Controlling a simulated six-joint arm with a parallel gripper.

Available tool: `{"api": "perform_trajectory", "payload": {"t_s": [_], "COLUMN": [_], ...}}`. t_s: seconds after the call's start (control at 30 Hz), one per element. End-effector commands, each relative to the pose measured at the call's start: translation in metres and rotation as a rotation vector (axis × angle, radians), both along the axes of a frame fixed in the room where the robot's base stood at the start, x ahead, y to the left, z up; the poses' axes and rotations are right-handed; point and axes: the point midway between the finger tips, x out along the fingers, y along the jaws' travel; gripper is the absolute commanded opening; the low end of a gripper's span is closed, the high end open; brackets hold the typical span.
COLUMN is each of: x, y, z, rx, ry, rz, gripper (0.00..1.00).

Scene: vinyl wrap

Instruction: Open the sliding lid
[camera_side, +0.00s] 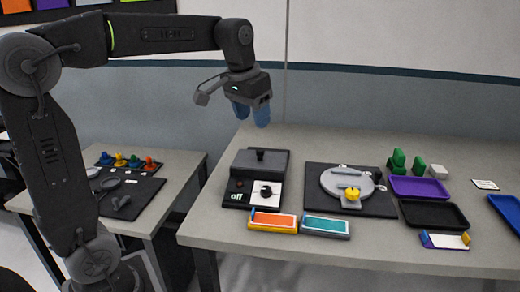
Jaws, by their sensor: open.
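The sliding lid (252,165) is a dark grey plate with a black knob (261,155) on top. It covers the rear part of a black box (236,194) at the left of the table. The box's front part shows a panel marked "off" and a white plate with a black dial (266,191). My gripper (251,112), with blue fingertips, hangs above and behind the box. It is open, empty and apart from the lid.
A black board with a grey disc and yellow piece (352,193) stands right of the box. Orange (273,221) and teal (326,226) blocks lie in front. Purple (420,188) and black (433,214) trays and green pieces (398,161) are further right. The table behind the box is clear.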

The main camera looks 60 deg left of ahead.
Motion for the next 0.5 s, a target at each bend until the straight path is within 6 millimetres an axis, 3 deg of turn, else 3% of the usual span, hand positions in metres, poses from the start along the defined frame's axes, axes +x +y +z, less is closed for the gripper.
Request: {"api": "perform_trajectory", "payload": {"t_s": [0.03,0.2,0.33,0.5], "x": [0.020,0.073,0.103,0.123], "y": [0.016,0.066,0.104,0.140], "z": [-0.001,-0.009,-0.026,-0.045], "rx": [-0.005,-0.027,-0.046,-0.066], "ry": [0.028,0.111,0.170,0.219], "rz": [0.022,0.080,0.121,0.157], "gripper": [0.55,0.55,0.55,0.55]}}
